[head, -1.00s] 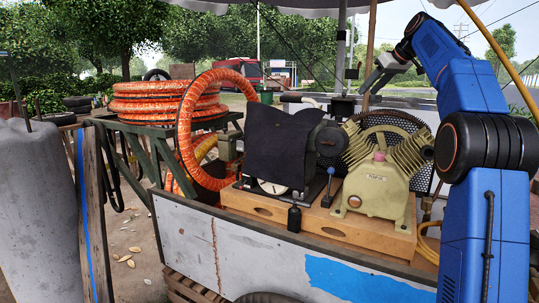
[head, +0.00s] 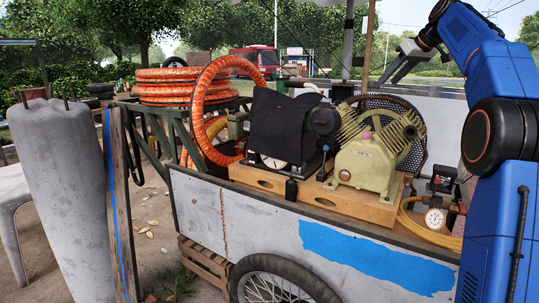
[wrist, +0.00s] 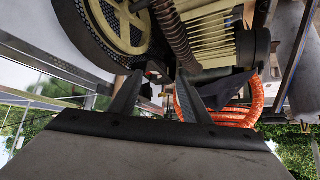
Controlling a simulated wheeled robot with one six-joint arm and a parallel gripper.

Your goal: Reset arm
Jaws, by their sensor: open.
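My gripper (head: 394,68) is at the upper right of the head view, above and behind the compressor, in free air. In the wrist view its two fingers (wrist: 160,98) stand apart with nothing between them. The picture there is turned over. The cream compressor (head: 367,165) sits on a wooden base on the cart, below and left of my blue arm. Its ribbed cylinders and pulley wheel also show in the wrist view (wrist: 118,22). My gripper touches nothing that I can see.
The cart's white side panel (head: 255,225) has a blue patch. Orange hose (head: 183,85) is coiled at the left, with a loop beside a black cloth (head: 283,120). A pressure gauge (head: 434,219) stands near my arm. A grey cylinder (head: 62,190) is at far left.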

